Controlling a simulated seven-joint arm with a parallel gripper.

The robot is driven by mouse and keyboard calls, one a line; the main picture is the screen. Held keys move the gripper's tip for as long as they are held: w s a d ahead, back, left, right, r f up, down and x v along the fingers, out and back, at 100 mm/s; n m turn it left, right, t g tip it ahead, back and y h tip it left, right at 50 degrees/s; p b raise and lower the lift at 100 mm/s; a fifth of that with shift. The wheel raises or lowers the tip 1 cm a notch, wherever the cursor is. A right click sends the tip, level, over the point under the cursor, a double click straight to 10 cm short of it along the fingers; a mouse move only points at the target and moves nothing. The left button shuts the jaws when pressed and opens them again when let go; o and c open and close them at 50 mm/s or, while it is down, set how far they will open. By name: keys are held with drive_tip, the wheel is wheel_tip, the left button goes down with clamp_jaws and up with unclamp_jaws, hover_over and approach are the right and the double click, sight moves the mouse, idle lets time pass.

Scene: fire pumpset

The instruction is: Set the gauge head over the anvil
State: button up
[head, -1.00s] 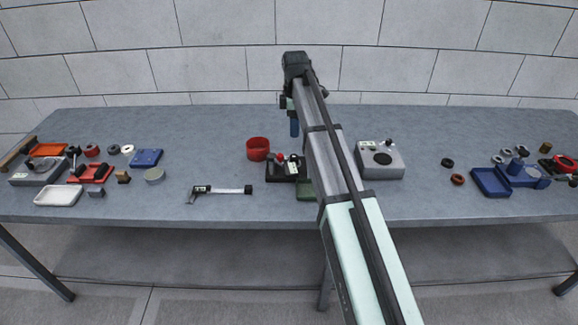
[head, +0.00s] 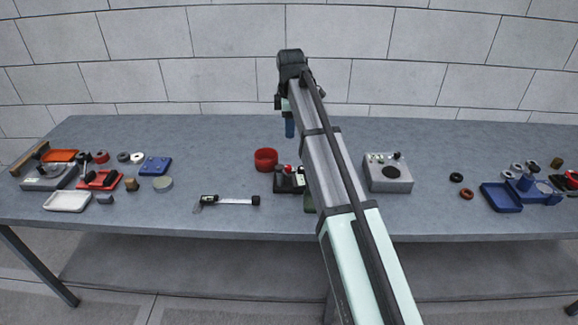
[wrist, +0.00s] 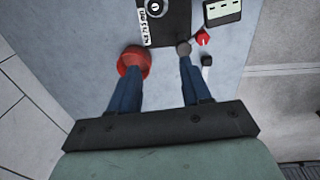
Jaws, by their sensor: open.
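A small black stand (head: 287,185) with red and pale knobs is at mid-table, partly hidden by my arm. In the wrist view it appears as a black plate (wrist: 171,28) with a white label strip, a pale ring at the top edge, and a grey round piece (wrist: 183,47). A red knob (wrist: 203,38) is beside it. I cannot tell for sure which part is the gauge head and which the anvil. My gripper (wrist: 160,68) is open and empty, its blue fingers apart above the table; one finger shows in the head view (head: 290,128).
A red cup (head: 266,159) stands left of the stand; it also shows by the left fingertip in the wrist view (wrist: 133,62). A caliper (head: 228,200) lies front left, a grey box (head: 388,175) stands right. Small parts crowd both table ends.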

sight(287, 167)
drive_tip(key=s+r+n, duration=0.4)
drive_tip(key=s+n, duration=0.2)
drive_tip(key=s, duration=0.1)
drive_tip(key=shift+g, duration=0.4)
drive_tip(key=f, duration=1.3)
drive_tip(key=shift+w+a+f, duration=0.2)
drive_tip(key=shift+a+f, duration=0.1)
drive_tip(key=shift+f, duration=0.1)
clamp_jaws()
